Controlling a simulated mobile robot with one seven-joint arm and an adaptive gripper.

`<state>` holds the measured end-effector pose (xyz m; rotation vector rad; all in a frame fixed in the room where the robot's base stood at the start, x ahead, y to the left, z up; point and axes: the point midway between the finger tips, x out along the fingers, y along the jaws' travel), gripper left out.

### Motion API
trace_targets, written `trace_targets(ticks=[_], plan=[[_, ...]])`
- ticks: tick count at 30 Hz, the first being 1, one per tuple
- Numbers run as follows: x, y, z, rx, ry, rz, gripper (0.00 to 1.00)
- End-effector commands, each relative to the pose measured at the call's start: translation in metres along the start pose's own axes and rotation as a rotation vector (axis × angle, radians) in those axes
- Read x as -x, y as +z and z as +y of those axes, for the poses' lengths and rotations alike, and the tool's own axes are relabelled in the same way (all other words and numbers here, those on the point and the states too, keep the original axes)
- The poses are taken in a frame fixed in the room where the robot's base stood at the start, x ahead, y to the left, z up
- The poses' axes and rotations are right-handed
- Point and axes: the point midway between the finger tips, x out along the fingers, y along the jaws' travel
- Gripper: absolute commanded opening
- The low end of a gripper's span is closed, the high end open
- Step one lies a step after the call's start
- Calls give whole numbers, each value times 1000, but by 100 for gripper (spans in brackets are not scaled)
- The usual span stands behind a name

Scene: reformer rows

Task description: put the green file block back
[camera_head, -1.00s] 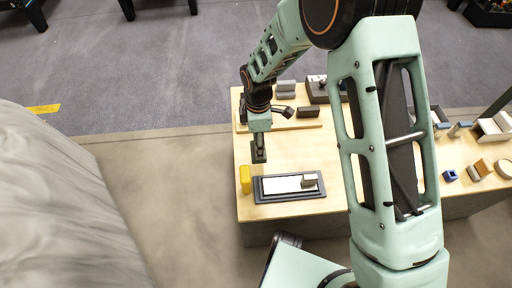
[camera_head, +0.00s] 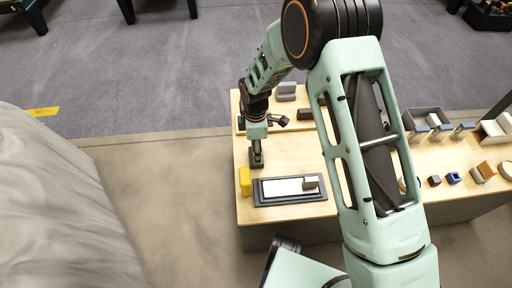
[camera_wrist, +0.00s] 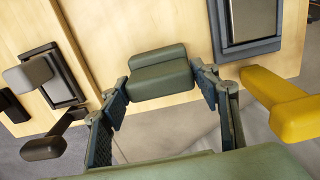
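The green file block (camera_wrist: 160,75), dark green with a stepped shape, sits between the fingertips in the wrist view. My gripper (camera_wrist: 162,95) has a fingertip pad against each side of it and looks shut on it. In the head view, my gripper (camera_head: 257,150) points down over the left part of the table, with the green file block (camera_head: 257,163) at its tip. The block is just behind the yellow block (camera_head: 245,181) and the dark-framed tray (camera_head: 262,198). Whether the block touches the table cannot be told.
Behind my gripper are a grey stepped block (camera_head: 286,90) and a dark block (camera_head: 304,113). A grey bin (camera_head: 424,116) and small pieces lie right. My arm hides the middle of the table.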

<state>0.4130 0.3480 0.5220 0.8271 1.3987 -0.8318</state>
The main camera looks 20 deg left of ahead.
Motion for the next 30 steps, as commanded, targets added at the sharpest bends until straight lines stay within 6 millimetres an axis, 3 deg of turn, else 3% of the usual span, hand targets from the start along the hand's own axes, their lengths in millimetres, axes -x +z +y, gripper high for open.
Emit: trace_targets(ticks=[3, 14, 30], plan=[[1, 0, 0, 0, 0, 0, 71], [5, 0, 0, 0, 1, 0, 71], [106, 0, 1, 0, 2, 1, 71]])
